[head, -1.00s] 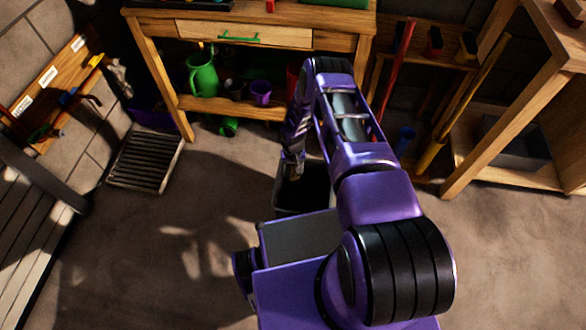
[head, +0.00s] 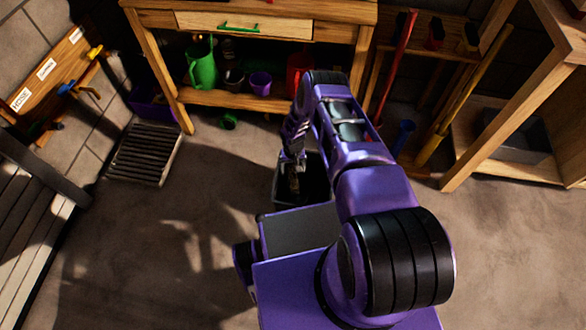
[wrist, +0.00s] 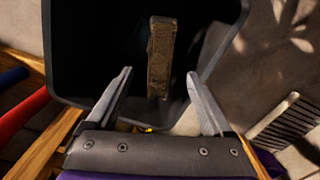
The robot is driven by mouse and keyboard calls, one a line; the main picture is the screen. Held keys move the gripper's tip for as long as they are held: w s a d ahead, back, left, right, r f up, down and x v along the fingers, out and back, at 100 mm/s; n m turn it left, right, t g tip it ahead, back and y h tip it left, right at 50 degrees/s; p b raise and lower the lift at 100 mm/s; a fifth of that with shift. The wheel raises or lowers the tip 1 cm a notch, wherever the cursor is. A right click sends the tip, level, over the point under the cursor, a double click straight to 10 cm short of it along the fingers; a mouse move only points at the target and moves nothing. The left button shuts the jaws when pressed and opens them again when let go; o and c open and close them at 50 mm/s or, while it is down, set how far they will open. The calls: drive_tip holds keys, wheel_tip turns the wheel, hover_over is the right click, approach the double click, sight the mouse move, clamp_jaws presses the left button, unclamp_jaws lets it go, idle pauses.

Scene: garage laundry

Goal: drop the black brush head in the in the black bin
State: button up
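The black bin (wrist: 85,50) fills the upper part of the wrist view, seen from above. In the head view the bin (head: 283,190) stands on the floor, partly hidden by my arm. The brush head (wrist: 160,55) looks brownish and dark, a narrow block over the bin's interior. It shows small in the head view (head: 294,185), below my gripper. My gripper (wrist: 159,74) is open, with a gap between each finger and the brush head. I cannot tell whether the brush head is falling or rests in the bin.
A wooden workbench (head: 340,14) with green and purple containers stands behind the bin. A wooden shelf unit (head: 500,110) and long-handled tools stand at the right. A slatted grate (head: 145,155) lies on the floor at the left. Open floor (head: 190,240) lies left of my base.

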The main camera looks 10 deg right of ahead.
drive_tip(key=shift+o, duration=0.3)
drive_tip(key=shift+r, duration=0.1)
wheel_tip(320, 180, up, 17)
drive_tip(key=p, duration=0.3)
drive_tip(key=shift+r+p, duration=0.15)
drive_tip(key=shift+p, duration=0.15)
